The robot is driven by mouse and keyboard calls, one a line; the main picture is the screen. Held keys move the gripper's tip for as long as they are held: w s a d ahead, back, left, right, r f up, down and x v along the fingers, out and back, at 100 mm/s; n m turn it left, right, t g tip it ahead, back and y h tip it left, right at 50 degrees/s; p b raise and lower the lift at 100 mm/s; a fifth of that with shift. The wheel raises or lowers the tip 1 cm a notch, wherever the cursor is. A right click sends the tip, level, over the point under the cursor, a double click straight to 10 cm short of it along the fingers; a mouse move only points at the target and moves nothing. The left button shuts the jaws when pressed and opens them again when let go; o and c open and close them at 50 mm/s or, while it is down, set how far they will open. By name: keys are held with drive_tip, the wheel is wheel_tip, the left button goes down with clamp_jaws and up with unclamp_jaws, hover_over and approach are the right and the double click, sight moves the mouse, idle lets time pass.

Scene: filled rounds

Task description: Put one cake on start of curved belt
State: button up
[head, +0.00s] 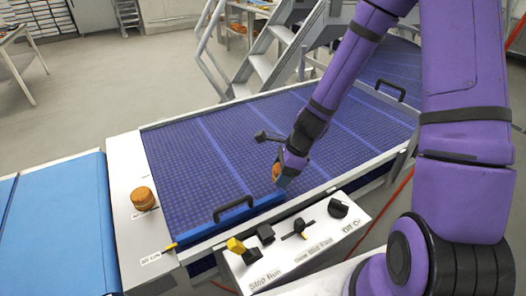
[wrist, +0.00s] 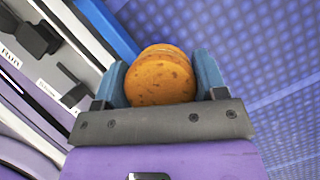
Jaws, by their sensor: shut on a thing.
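My gripper (head: 281,179) is over the near side of the blue curved belt (head: 185,165), close to its front edge. In the wrist view my gripper (wrist: 166,82) is shut on an orange-brown round cake (wrist: 160,76), which sits between the two blue fingers. In the head view only a small part of this cake (head: 276,171) shows beside the fingers. Whether the cake touches the belt cannot be told.
A control box (head: 295,240) with a yellow switch and black knobs stands in front of the belt. A black handle (head: 233,208) rises at the belt's near left. A flat blue belt (head: 60,225) lies at the left. Metal stairs (head: 262,65) stand behind. Most of the curved belt is clear.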

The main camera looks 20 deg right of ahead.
hover_over(261, 163)
drive_tip(key=d, duration=0.1)
drive_tip(key=shift+s+f, duration=0.3)
drive_tip(key=shift+f, duration=0.3)
drive_tip(key=shift+w+f, duration=0.1)
drive_tip(key=shift+f, duration=1.65)
drive_tip(key=shift+f, duration=0.1)
drive_tip(key=o, duration=0.7)
